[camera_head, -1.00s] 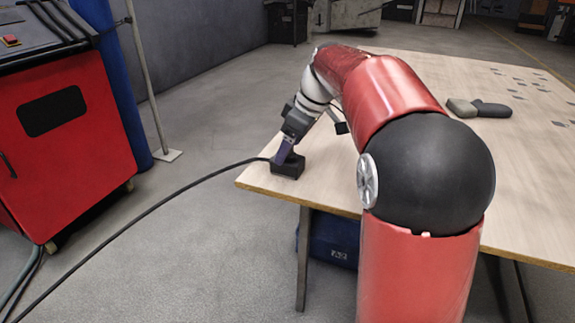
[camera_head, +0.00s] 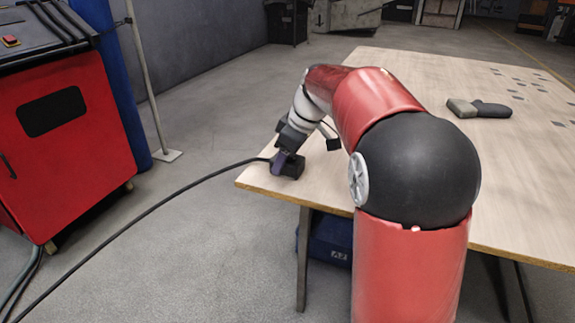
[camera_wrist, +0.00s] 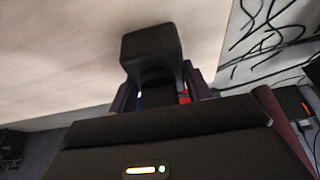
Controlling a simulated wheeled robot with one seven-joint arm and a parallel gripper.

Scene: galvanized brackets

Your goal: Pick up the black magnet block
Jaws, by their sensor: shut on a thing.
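The black magnet block (camera_head: 292,168) is at the left front corner of the wooden table (camera_head: 390,190) in the head view. A black cable runs from it to the floor at the left. My gripper (camera_head: 281,162) is shut on the block and tilted over it. In the wrist view the dark block (camera_wrist: 152,52) stands between my two fingers (camera_wrist: 160,98), with the pale tabletop behind it. My fingers hide part of the block in the head view. I cannot tell whether the block touches the table.
The black cable (camera_head: 165,195) hangs off the table edge. A red machine (camera_head: 70,120) stands at the left. A grey and black tool (camera_head: 478,108) and several small flat plates (camera_head: 520,85) lie farther back on the table. A blue bin (camera_head: 332,238) is underneath.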

